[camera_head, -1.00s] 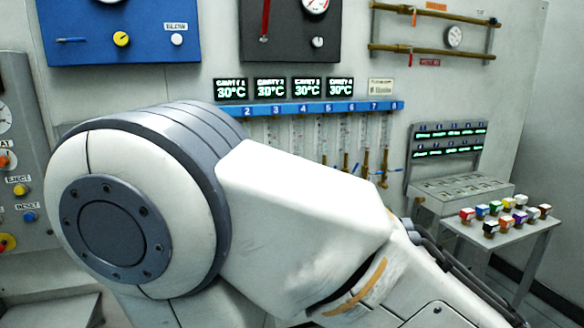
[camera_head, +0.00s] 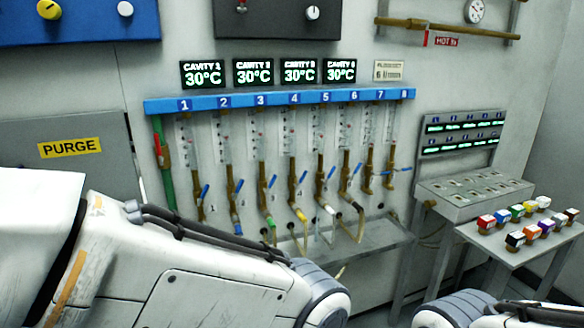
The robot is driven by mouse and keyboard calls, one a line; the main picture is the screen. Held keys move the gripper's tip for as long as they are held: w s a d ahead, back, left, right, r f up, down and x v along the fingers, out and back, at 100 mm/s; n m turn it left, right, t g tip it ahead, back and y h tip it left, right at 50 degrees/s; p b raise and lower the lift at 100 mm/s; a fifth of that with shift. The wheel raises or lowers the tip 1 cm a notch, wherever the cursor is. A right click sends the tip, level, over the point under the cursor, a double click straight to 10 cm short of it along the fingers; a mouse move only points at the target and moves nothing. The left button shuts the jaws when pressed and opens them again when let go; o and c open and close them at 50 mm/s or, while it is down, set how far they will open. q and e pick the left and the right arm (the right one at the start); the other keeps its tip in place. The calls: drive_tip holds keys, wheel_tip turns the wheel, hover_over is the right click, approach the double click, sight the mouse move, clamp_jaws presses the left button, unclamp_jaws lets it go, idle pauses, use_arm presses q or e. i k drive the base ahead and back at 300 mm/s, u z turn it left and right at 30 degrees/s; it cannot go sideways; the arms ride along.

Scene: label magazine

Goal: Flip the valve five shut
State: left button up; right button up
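Valve five (camera_head: 322,186) is a brass valve below the number 5 on a blue header rail (camera_head: 340,97). Its blue lever (camera_head: 331,173) tilts up to the right. A clear flow tube (camera_head: 321,130) stands above it and a pale hose (camera_head: 327,210) leaves below. Similar valves flank it: valve four (camera_head: 296,190) on the left and valve six (camera_head: 347,182) on the right, with levers at a similar tilt. Neither gripper shows. Only links of my arms cross the bottom of the picture, in front of the panel and below the valves.
A grey ledge (camera_head: 375,238) runs under the valves. A green pipe (camera_head: 166,175) with a red lever stands at the left. A grey PURGE cabinet (camera_head: 95,175) is further left. A small table (camera_head: 490,240) with coloured blocks and a sloped console (camera_head: 470,192) are at the right.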

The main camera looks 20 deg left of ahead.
sight(332, 173)
drive_tip(key=u, duration=0.3)
drive_tip(key=i, duration=1.1)
drive_tip(key=z, duration=0.05)
